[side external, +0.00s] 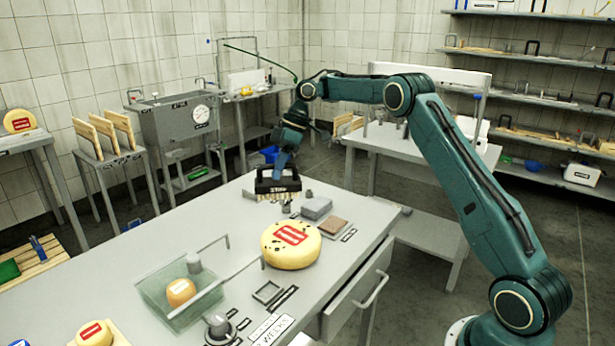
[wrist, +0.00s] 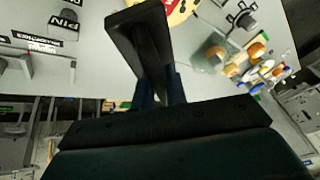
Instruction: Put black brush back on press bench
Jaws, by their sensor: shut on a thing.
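The black brush (side external: 278,186) is a dark block with a raised handle, a pale label on its side and bristles underneath. In the side view it is upright at the far end of the grey bench (side external: 150,250); I cannot tell whether its bristles touch the top. My gripper (side external: 281,166) points down and is shut on the brush's handle. I cannot tell from the labels which bench is the press bench.
Near the brush are a grey block (side external: 316,207), a brown pad (side external: 334,226) and a large yellow cheese wheel (side external: 291,244). A clear tray (side external: 160,289) holds a small cheese. Another bench (side external: 385,143) stands behind to the right.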

